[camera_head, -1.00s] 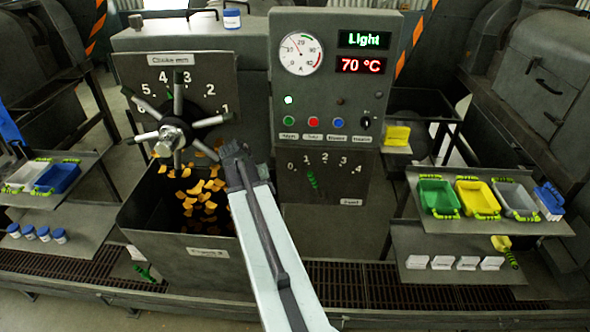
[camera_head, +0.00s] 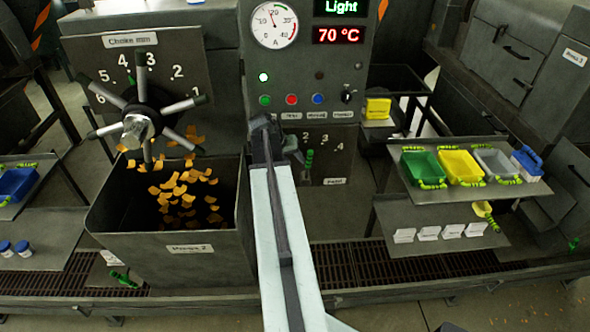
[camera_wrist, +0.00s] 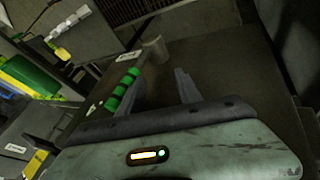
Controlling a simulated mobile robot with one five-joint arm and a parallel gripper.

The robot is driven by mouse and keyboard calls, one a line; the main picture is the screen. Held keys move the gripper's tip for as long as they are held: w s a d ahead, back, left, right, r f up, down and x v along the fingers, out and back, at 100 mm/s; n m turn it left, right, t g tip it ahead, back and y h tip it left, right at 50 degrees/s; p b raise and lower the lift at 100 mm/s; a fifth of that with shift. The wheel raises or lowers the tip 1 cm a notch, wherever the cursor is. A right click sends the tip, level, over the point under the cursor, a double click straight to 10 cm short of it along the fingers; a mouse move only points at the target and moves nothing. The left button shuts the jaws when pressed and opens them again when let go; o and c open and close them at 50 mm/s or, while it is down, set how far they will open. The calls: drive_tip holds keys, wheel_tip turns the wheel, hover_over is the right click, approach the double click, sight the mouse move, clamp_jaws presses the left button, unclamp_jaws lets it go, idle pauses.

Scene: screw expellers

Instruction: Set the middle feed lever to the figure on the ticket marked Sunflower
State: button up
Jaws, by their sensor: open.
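The feed lever (camera_head: 309,158) is a small green handle on the numbered plate of the middle cabinet. It stands about upright, near 2 or slightly past it; my arm hides its pivot and the low figures. My gripper (camera_head: 272,138) is in front of the plate's left part. In the wrist view the gripper (camera_wrist: 158,90) is open, its two fingers apart. The green ringed lever handle (camera_wrist: 122,92) overlaps the left finger; I cannot tell whether they touch. White tickets (camera_head: 404,236) stand on the lower right shelf, their writing too small to read.
The choke handwheel (camera_head: 138,125) and the hopper of orange flakes (camera_head: 170,245) are at left. Buttons (camera_head: 291,99) sit above the feed plate. The upper right shelf holds a green tray (camera_head: 424,165) and a yellow tray (camera_head: 460,165). Floor between hopper and shelves is clear.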

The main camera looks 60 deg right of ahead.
drive_tip(key=shift+s+d+f, duration=0.15)
drive_tip(key=shift+s+f, duration=0.1)
drive_tip(key=shift+f, duration=0.35)
drive_tip(key=shift+d, duration=0.15)
clamp_jaws()
idle(0.8)
unclamp_jaws()
drive_tip(key=shift+r, duration=0.1)
